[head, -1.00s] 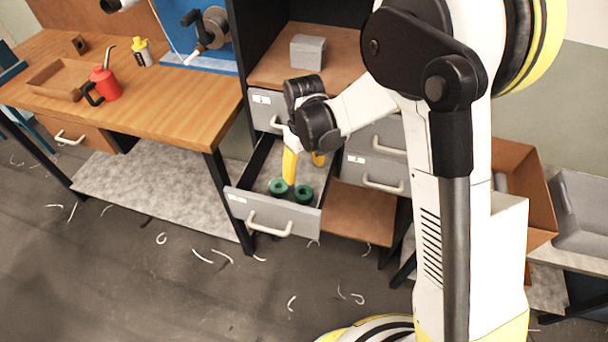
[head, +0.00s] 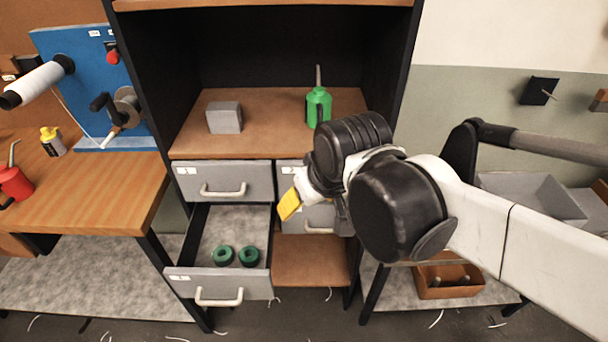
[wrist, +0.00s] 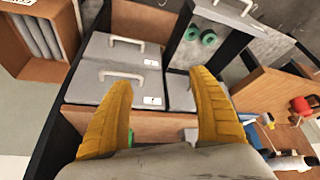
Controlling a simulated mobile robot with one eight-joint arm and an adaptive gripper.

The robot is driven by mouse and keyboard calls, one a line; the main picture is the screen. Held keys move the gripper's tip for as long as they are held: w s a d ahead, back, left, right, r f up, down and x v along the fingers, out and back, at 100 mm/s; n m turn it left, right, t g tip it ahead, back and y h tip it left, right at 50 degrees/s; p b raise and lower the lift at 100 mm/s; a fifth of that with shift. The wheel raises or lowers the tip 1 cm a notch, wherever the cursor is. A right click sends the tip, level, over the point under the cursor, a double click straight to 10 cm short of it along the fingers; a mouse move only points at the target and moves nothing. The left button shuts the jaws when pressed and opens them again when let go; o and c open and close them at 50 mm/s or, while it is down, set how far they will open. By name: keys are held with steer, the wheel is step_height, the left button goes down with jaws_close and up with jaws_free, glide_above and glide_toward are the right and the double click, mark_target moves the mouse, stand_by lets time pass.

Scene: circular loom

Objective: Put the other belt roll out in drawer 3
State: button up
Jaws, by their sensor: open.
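Two green belt rolls, one on the left (head: 222,256) and one on the right (head: 249,257), lie side by side in the front of the open lower left drawer (head: 218,283). The drawer's label is too small to read. In the wrist view, the rolls (wrist: 201,35) show in the open drawer (wrist: 218,17) at the top. My gripper (head: 291,203) is up and to the right of the rolls, in front of the closed right drawers. Its yellow fingers stand apart and empty in the wrist view (wrist: 161,79).
A closed drawer (head: 222,182) sits above the open one. The shelf (head: 265,100) above holds a grey box (head: 224,117) and a green oil can (head: 318,104). A wooden workbench (head: 90,195) stands left. A brown bin (head: 448,284) is low on the right.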

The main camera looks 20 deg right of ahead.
steer(key=shift+m+t, duration=0.7)
steer(key=shift+t, duration=0.1)
steer(key=s, duration=0.1)
steer(key=s+d, duration=0.1)
steer(key=s, duration=0.1)
steer(key=s+d, duration=0.1)
steer(key=shift+s+d+r, duration=0.1)
steer(key=shift+s+d, duration=0.05)
steer(key=shift+s, duration=0.05)
stand_by(0.3)
